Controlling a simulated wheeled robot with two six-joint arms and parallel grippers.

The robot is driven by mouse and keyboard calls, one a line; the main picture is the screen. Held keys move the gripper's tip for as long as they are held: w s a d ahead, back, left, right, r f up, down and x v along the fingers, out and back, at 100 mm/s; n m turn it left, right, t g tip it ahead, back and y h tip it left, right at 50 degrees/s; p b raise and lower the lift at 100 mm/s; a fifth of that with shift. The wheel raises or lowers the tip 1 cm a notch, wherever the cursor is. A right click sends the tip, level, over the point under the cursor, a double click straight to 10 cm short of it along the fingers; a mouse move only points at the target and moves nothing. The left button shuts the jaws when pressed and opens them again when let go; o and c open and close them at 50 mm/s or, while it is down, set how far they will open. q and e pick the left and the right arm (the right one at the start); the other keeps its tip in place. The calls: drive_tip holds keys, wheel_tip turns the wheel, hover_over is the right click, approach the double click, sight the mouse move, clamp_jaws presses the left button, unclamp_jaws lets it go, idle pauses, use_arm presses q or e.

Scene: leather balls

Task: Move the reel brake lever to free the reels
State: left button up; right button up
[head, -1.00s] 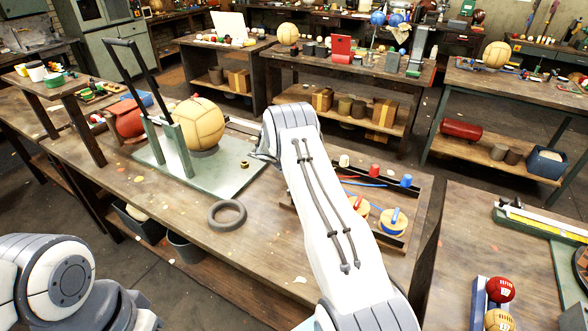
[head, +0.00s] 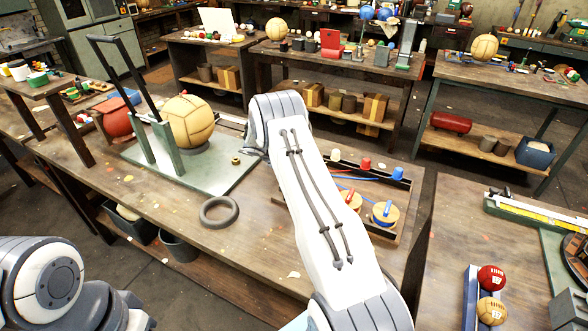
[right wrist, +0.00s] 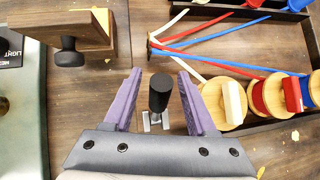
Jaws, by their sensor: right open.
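A lever with a black cylindrical handle (right wrist: 162,92) stands on a small metal bracket (right wrist: 153,122) on the wooden bench. I take it to be the reel brake lever. My right gripper (right wrist: 159,74) is open, its purple fingers on either side of the handle; I cannot tell whether either finger touches it. Reels with cream (right wrist: 232,102), red and blue (right wrist: 292,94) windings lie to the right of the fingers in the right wrist view. A blue-topped reel (head: 385,213) also shows in the head view. There my right arm hides the lever and gripper. My left gripper is out of view.
Red, blue and cream strands (right wrist: 215,42) run beyond the reels inside a dark-edged tray. A wooden block with a black knob (right wrist: 68,52) is at upper left. A black ring (head: 219,212) and a stand with a leather ball (head: 187,121) occupy the bench's left side.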

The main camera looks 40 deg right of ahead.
drive_tip(key=b+v, duration=0.1)
drive_tip(key=v, duration=0.7)
drive_tip(key=shift+a+r+b, duration=0.2)
drive_tip(key=shift+a+b, duration=0.05)
drive_tip(key=shift+b, duration=0.15)
drive_tip(key=s+a+r+m+y, duration=0.1)
drive_tip(key=s+a+r+m, duration=0.2)
drive_tip(key=a, duration=0.5)
drive_tip(key=s+a+r+m+y, duration=0.1)
drive_tip(key=s+a+r+y, duration=0.15)
drive_tip(key=s+a, duration=0.4)
drive_tip(key=s+a+r+m+y, duration=0.1)
drive_tip(key=s+a+r+m, duration=0.15)
drive_tip(key=a, duration=0.65)
drive_tip(key=s+a+r+m+y, duration=0.1)
drive_tip(key=s+a+m, duration=0.3)
drive_tip(key=s, duration=0.9)
drive_tip(key=s+a+r+m+g+y, duration=0.1)
drive_tip(key=s+a+m+y, duration=0.2)
drive_tip(key=s+a, duration=0.6)
drive_tip(key=s+m, duration=0.1)
drive_tip(key=s, duration=0.4)
drive_tip(key=shift+a+g, duration=0.25)
drive_tip(key=shift+g, duration=0.05)
drive_tip(key=shift+r, duration=0.1)
drive_tip(key=shift+c, duration=0.6)
drive_tip(key=shift+d, duration=0.1)
